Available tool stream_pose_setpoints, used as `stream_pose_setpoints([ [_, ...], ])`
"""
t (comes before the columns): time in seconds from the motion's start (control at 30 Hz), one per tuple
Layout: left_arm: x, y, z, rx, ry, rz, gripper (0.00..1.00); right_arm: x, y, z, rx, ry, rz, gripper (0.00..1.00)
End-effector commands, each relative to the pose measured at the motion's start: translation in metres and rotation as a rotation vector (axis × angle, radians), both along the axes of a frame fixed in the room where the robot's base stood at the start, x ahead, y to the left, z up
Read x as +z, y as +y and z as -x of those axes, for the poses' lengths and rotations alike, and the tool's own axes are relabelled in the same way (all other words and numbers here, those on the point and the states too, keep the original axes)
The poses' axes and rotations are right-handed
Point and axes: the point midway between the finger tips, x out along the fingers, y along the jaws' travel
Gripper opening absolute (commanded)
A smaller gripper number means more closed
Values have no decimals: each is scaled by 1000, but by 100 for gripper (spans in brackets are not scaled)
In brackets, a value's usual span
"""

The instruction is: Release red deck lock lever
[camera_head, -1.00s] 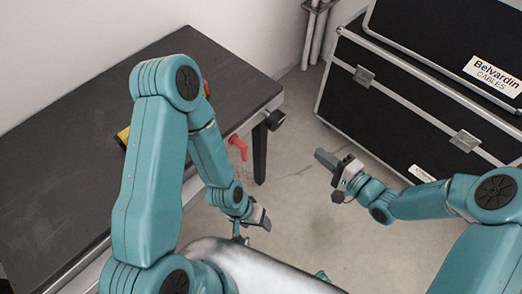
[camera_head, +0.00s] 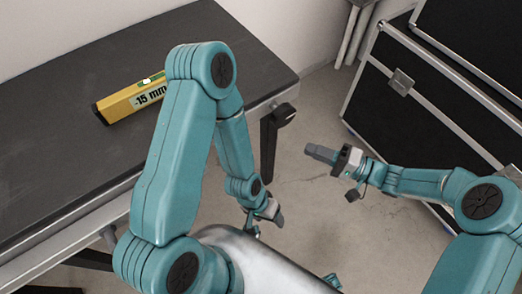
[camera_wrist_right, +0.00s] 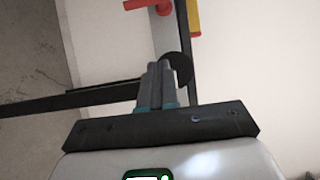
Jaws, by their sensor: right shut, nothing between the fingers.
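The red lever (camera_wrist_right: 148,5) shows at the top edge of the right wrist view, partly cut off, against the pale side of the bench. In the head view it does not show; my left arm covers part of the bench edge. My right gripper (camera_head: 318,152) is shut and empty, over open floor to the right of the bench. Its closed fingers (camera_wrist_right: 160,72) show in the right wrist view, below the lever and apart from it. My left gripper (camera_head: 276,216) hangs low by my metal body; I cannot tell whether it is open.
The dark-topped bench (camera_head: 60,110) fills the left. A yellow spirit level (camera_head: 135,98) lies on it. A black knob (camera_head: 284,114) sticks out at the bench's end. Black cases (camera_head: 420,125) stand at the right. Floor between bench and cases is clear.

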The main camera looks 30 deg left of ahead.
Motion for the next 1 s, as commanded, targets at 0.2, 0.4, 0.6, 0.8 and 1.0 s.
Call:
stream_pose_setpoints([
  [0.2,-30,0,0,0,0,0,66,-31,17,12,37,-6,1,0],
  [0.4,-36,0,0,0,0,0,66,-36,24,18,50,-9,1,0],
  [0.6,-35,0,0,0,0,0,66,-34,24,18,51,-9,1,0],
  [0.8,-36,0,0,0,0,0,66,-35,29,19,52,-8,0,0],
  [1.0,-40,0,0,0,0,0,66,-36,61,25,55,-9,1,0],
])
